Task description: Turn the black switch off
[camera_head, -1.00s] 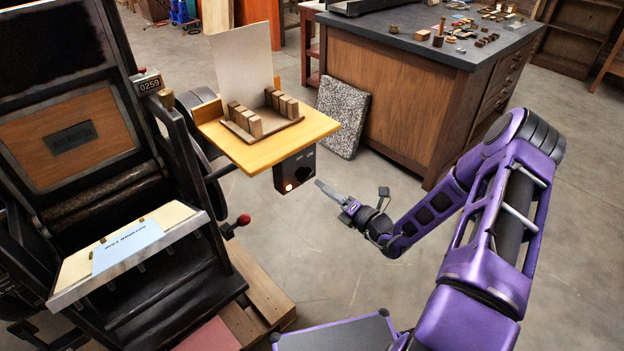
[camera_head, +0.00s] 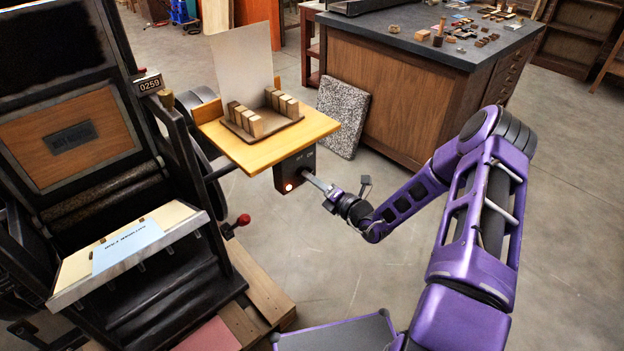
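The black switch box (camera_head: 290,172) hangs under the front edge of the wooden shelf board. A small orange-red light (camera_head: 288,187) glows at its lower left. The black knob on its face is mostly hidden behind my gripper's fingers. My gripper (camera_head: 312,180) reaches in from the right, and its light grey fingertips are at the knob, touching it or very near. From this angle the fingers overlap, so the gap between them does not show.
The wooden shelf board (camera_head: 322,127) juts from the black press (camera_head: 180,150) just above the switch box, bearing wooden blocks (camera_head: 251,122) and an upright sheet (camera_head: 243,70). A red-knobbed lever (camera_head: 243,220) is lower left. A speckled slab (camera_head: 342,115) leans on the cabinet (camera_head: 400,110). Floor lies open below right.

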